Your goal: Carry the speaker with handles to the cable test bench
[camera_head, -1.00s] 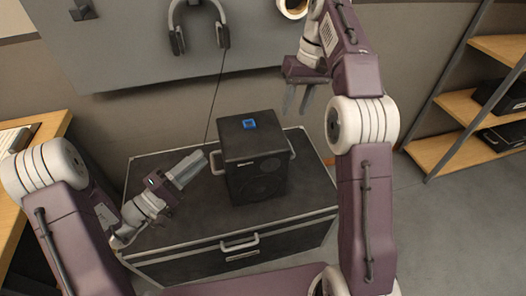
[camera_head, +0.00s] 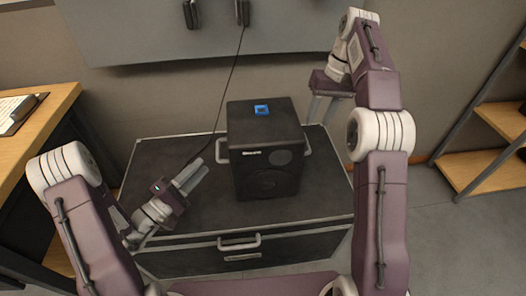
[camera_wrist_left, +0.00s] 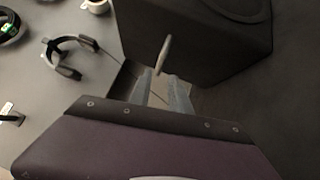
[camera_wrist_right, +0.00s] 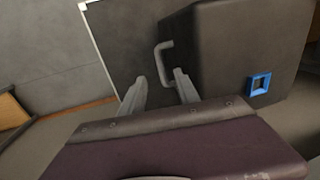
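The speaker with handles (camera_head: 266,160) is a black box with a blue square on top. It stands upright on a black flight case (camera_head: 160,160). Its left handle (camera_head: 222,150) and right handle (camera_head: 307,148) stick out at the sides. My left gripper (camera_head: 200,168) is open just left of the speaker; in the left wrist view the left handle (camera_wrist_left: 163,55) lies just beyond the fingertips. My right gripper (camera_head: 320,122) is open, above and right of the speaker; in the right wrist view the right handle (camera_wrist_right: 162,62) is ahead of the fingers. Neither gripper visibly touches a handle.
A wooden bench (camera_head: 40,125) with a clipboard (camera_head: 18,112) stands at the left; I cannot tell whether it is the cable test bench. A shelf rack (camera_head: 490,150) stands at the right. A grey wall panel with headphones and a hanging cable (camera_head: 232,70) is behind the case.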

